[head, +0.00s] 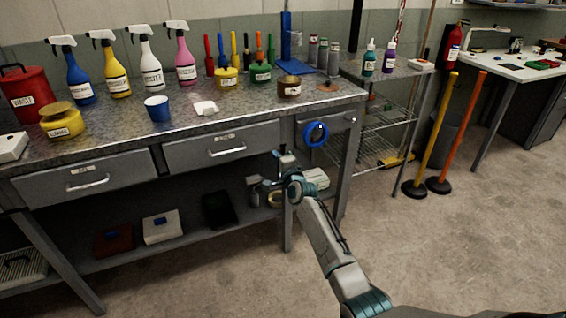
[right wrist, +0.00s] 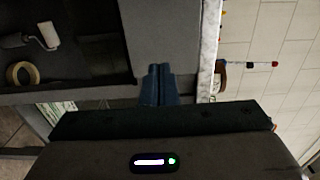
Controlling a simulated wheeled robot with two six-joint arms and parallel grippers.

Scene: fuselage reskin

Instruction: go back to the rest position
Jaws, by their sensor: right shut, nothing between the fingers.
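My right gripper (head: 286,160) is in front of the steel workbench (head: 350,95), near the right end of its drawers. Its fingers are shut and empty, and the closed blue fingertips show in the right wrist view (right wrist: 158,85). The right arm reaches up to it from the bottom of the head view. The gripper looks close to the drawer fronts; I cannot tell the exact gap. My left gripper is not in view.
A blue ring (head: 316,134) hangs at the bench's right drawer (head: 340,120). Spray bottles, jars and a blue cup (head: 157,108) stand on top. A wire shelf cart (head: 385,120) and yellow and orange posts (head: 430,135) stand right.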

